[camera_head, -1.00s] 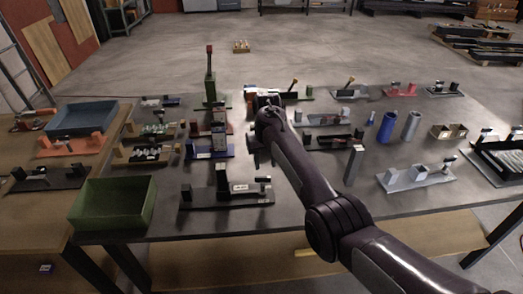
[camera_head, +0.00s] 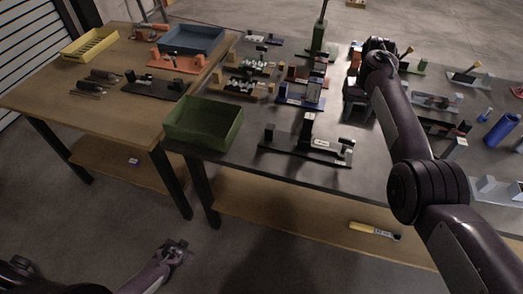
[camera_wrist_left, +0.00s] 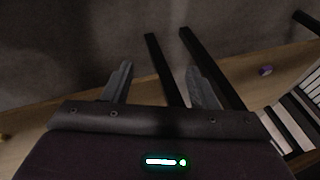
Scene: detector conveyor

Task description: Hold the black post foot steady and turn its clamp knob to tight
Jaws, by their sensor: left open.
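A black fixture with an upright block, a white label and a small knob-like part at its right end (camera_head: 306,143) stands at the front of the dark table; it looks like the black post foot. Another low black fixture (camera_head: 155,88) lies on the wooden table. My left gripper (camera_head: 178,246) is low in front of the tables, well below and left of the post foot; in the left wrist view (camera_wrist_left: 161,78) its fingers are apart with nothing between them. My right gripper (camera_head: 358,105) is over the dark table, right of and behind the post foot; its fingertips are too dark to read.
A green tray (camera_head: 180,137) stands left of the post foot, at the table's front corner. A blue tray (camera_head: 192,48) and a yellow tray (camera_head: 90,50) stand on the wooden table (camera_head: 60,103). Several fixtures crowd the dark table behind. Table legs flank a gap below.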

